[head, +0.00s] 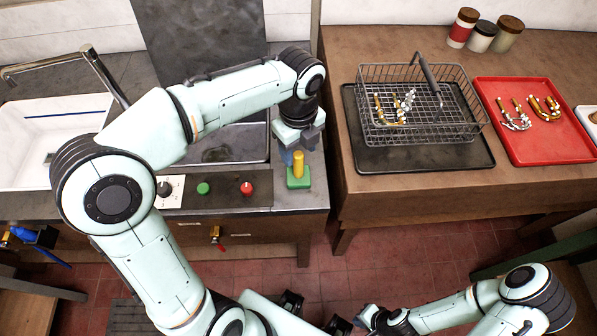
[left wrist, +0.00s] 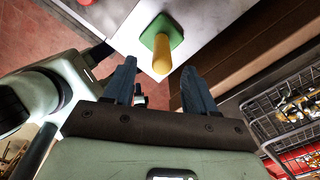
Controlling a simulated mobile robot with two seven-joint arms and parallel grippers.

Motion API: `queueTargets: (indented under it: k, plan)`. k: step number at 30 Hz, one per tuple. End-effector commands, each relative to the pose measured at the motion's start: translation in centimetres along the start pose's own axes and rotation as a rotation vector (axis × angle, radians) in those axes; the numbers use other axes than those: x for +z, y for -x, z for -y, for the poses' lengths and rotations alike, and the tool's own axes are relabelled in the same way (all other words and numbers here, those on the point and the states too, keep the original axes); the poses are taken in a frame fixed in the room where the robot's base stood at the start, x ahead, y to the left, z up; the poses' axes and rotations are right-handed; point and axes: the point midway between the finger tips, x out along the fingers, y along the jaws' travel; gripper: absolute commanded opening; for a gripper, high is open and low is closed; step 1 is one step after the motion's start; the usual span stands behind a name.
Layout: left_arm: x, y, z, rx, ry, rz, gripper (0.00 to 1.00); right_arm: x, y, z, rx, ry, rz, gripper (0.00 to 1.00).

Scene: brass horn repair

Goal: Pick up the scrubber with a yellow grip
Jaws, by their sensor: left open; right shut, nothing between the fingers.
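The scrubber with a yellow grip (head: 298,165) stands on its green base near the front right corner of the grey sink counter, grip pointing up. My left gripper (head: 293,154) is right above and around the level of the grip's top in the head view. In the left wrist view, the scrubber (left wrist: 161,50) is ahead of the open blue fingers, its grip end near the gap between the fingertips (left wrist: 160,75). No contact shows. My right gripper (head: 350,323) is low at the bottom of the head view, away from the counter, shut and empty.
A wire basket (head: 418,75) with brass parts stands on a dark tray (head: 430,158) on the wooden table at right. A red tray (head: 570,150) with more parts lies beside it. Red and green knobs (head: 204,188) sit left of the scrubber.

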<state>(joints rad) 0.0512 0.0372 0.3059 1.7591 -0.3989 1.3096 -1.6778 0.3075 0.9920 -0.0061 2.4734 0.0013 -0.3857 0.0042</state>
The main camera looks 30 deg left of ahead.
Motion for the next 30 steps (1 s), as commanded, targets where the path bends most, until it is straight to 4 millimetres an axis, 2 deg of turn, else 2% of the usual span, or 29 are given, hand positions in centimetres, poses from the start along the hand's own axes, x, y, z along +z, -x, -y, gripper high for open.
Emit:
queueTargets:
  k: [9, 13, 19, 20, 24, 25, 30]
  plan:
    - [0.4, -4.4, 0.1, 0.004, 0.001, -0.002, 0.56, 0.2, -0.5, -0.2, 0.001, -0.001, 0.003, 0.00]
    - [0.4, -5.1, 0.2, 0.002, 0.001, 0.000, 0.56, 0.2, -0.6, -0.3, 0.001, -0.001, 0.003, 0.00]
    - [0.5, -5.0, 0.2, 0.000, 0.001, 0.000, 0.56, 0.2, -0.6, -0.3, 0.001, -0.001, 0.003, 0.00]
    - [0.4, -5.0, 0.2, 0.000, 0.001, 0.000, 0.49, 0.2, -0.6, -0.3, 0.001, -0.001, 0.003, 0.00]
    - [0.4, -5.0, 0.2, 0.000, 0.001, 0.000, 0.04, 0.2, -0.6, -0.3, 0.001, -0.001, 0.003, 0.00]
    - [0.4, -5.0, 0.2, 0.000, 0.001, 0.000, 0.00, 0.2, -0.6, -0.3, 0.001, -0.001, 0.003, 0.00]
    - [0.4, -5.0, 0.2, 0.000, 0.001, 0.000, 0.00, 0.2, -0.6, -0.3, 0.001, -0.001, 0.003, 0.00]
